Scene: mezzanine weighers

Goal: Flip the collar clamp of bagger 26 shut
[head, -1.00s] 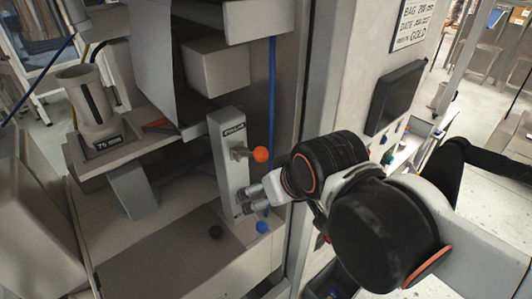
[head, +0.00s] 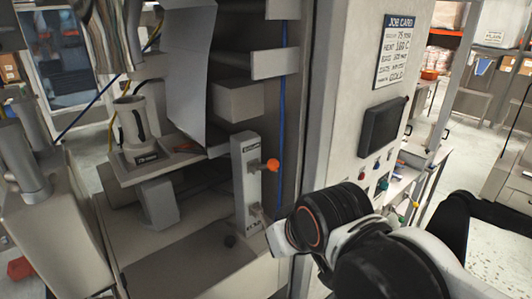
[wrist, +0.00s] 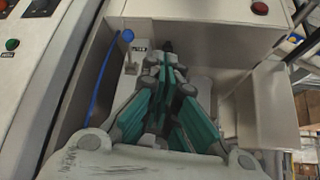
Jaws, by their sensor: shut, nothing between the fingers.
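A grey upright post (head: 246,180) stands on the machine deck. A lever with an orange ball knob (head: 273,165) sticks out from its upper part. A second lever (head: 257,211) shows low on the post; its end is hidden behind my gripper. I cannot tell which lever is the collar clamp; the labels are too small to read. A pale forming tube (head: 130,120) stands upright on a plate to the left. My gripper (head: 277,238) is low beside the post.
A blue cable (head: 282,110) runs down behind the post. The cabinet wall with a screen (head: 383,127) and buttons stands close on the right. The deck's front left is clear.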

